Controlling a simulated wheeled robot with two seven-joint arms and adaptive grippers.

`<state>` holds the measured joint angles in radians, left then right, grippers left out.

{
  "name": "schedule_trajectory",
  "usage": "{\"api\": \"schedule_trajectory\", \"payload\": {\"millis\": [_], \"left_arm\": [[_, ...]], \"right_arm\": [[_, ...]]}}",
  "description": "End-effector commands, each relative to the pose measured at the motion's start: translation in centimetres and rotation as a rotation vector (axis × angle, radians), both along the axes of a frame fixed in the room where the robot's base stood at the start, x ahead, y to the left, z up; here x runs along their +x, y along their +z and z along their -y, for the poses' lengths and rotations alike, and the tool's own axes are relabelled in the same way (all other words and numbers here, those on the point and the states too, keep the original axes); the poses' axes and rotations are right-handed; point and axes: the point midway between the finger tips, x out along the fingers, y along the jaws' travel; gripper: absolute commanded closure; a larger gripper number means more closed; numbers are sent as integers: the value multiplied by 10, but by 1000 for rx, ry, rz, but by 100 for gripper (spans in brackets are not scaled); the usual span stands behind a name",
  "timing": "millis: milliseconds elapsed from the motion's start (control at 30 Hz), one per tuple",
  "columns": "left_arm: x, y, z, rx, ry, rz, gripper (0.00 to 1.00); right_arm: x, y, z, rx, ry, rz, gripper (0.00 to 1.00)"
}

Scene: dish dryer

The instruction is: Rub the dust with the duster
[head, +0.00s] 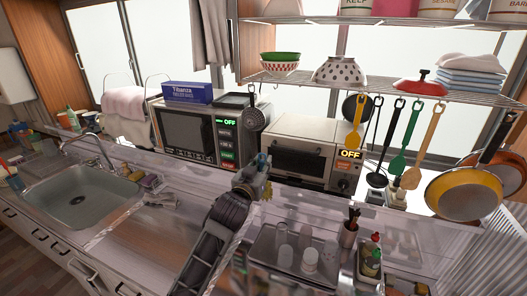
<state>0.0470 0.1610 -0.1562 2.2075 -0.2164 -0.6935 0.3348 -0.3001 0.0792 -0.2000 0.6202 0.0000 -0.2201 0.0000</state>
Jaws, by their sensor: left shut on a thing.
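My left gripper (260,172) is in the middle of the head view, at the end of my dark arm that comes up from the bottom. It is over the clear ledge behind the counter, in front of the gap between the microwave and the toaster oven. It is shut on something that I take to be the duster. That thing is small and mostly hidden by the gripper, so I cannot make out its shape. I cannot make out any dust on the surfaces. My right gripper does not show.
A sink (78,200) is on the left. A microwave (185,128) and a toaster oven (305,150) stand at the back. Utensils and pans (462,195) hang at the right. A metal tray (285,268) with glasses and a bottle (371,262) are at the front right.

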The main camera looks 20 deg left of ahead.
Motion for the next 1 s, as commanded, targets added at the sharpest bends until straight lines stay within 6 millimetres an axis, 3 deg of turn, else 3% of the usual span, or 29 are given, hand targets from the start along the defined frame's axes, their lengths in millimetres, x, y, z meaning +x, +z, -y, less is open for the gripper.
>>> {"api": "schedule_trajectory", "payload": {"millis": [467,1000], "left_arm": [[-25,-86,0,-3,8,-5,100],[-71,-180,1,-2,12,-3,100]], "right_arm": [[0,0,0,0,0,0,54],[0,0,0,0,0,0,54]]}}
